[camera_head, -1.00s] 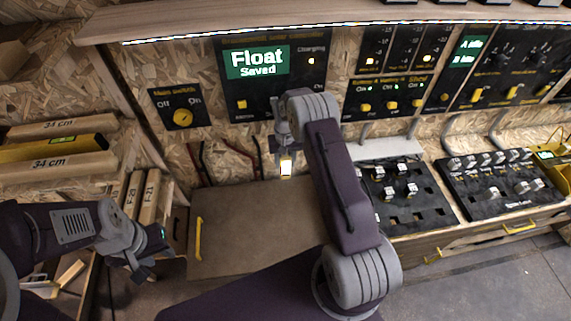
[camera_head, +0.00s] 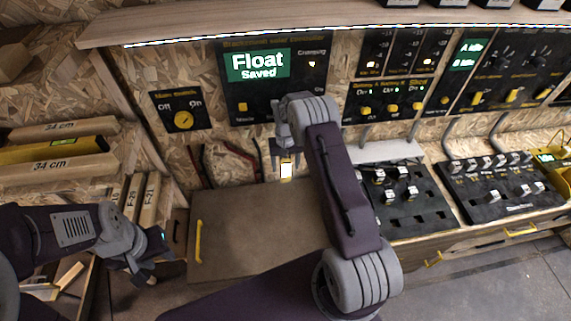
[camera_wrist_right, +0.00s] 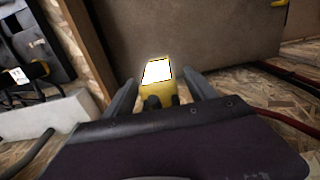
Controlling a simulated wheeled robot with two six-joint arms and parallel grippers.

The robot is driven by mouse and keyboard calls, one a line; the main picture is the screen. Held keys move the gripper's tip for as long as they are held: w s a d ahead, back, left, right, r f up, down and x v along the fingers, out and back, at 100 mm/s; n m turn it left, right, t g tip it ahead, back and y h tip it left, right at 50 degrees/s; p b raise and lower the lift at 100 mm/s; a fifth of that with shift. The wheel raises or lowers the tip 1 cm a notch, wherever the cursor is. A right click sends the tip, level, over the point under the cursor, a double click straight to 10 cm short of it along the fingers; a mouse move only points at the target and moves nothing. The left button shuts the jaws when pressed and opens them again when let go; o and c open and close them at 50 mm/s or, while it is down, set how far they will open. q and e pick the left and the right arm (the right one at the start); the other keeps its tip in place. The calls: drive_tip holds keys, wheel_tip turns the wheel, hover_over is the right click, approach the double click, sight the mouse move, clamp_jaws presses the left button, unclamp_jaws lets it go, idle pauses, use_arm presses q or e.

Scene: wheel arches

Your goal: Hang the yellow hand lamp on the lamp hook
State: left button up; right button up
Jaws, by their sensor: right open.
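The yellow hand lamp (camera_wrist_right: 154,92), with its bright white lit face, sits between the two fingers of my right gripper (camera_wrist_right: 161,82) in the right wrist view. Gaps show on both sides of it, so the fingers are apart from it. In the head view the lit lamp (camera_head: 286,171) is just below my right gripper (camera_head: 286,157), close to the wood-chip wall. My right gripper is open. I cannot make out the lamp hook, so I cannot tell whether the lamp hangs on it. My left gripper (camera_head: 148,262) is low at the left, away from the lamp; its jaw state is unclear.
A brown cabinet panel (camera_head: 240,230) with a yellow handle (camera_head: 198,241) stands below the lamp. Cables (camera_head: 205,165) run along the wall. A main switch panel (camera_head: 181,110) and a "Float Saved" display (camera_head: 257,64) are above. Black switch boards (camera_head: 412,205) lie to the right.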

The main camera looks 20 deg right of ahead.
wheel_tip(320, 180, up, 9)
drive_tip(key=shift+r+b, duration=0.1)
drive_tip(key=shift+b, duration=0.4)
